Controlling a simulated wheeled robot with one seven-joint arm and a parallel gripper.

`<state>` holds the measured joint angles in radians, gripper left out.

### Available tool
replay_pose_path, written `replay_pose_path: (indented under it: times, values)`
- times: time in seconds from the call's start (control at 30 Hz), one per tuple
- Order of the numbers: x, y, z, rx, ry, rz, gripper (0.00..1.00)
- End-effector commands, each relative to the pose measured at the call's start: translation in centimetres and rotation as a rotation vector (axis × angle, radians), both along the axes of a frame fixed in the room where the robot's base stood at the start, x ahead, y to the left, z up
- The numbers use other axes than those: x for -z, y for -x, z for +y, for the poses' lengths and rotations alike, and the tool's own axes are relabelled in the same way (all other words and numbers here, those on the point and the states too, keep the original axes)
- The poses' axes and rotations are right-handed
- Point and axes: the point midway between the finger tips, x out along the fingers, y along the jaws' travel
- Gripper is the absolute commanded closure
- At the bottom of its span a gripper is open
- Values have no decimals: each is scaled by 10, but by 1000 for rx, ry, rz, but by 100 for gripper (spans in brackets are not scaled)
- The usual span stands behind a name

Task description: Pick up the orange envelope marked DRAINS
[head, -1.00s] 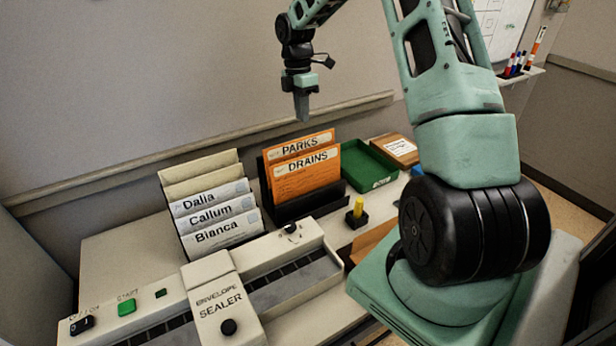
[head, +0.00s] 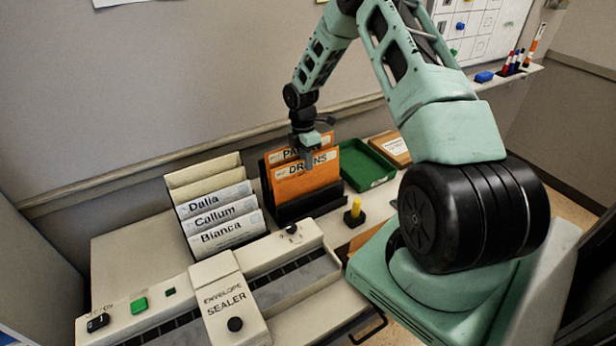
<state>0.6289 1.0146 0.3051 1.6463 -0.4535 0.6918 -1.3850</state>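The orange DRAINS envelope (head: 308,184) stands upright at the front of a black holder (head: 305,207), its label strip along the top. The orange PARKS envelope (head: 287,155) stands just behind it, its label partly covered by my gripper. My gripper (head: 308,165) points down at the top edge of the DRAINS envelope and overlaps its label in the head view. The fingers are small and seen edge-on, so I cannot tell whether they are apart or closed, or whether they touch the envelope.
A rack of named envelopes (head: 220,218) stands left of the holder. The envelope sealer (head: 225,300) lies in front. A green tray (head: 364,165) and a brown box (head: 392,149) are to the right. A yellow-topped peg (head: 355,210) stands near the holder.

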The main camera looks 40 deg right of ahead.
Motion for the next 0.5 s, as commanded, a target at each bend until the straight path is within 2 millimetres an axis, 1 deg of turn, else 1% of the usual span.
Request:
replay_pose_path:
  times: [0.1,0.27,0.3,0.33,0.37,0.5]
  values:
    - [5,0,0,0,1,-1,84]
    - [5,0,0,0,1,-1,84]
    - [5,0,0,0,1,-1,89]
    - [5,0,0,0,1,-1,98]
    - [5,0,0,0,1,-1,100]
    - [5,0,0,0,1,-1,100]
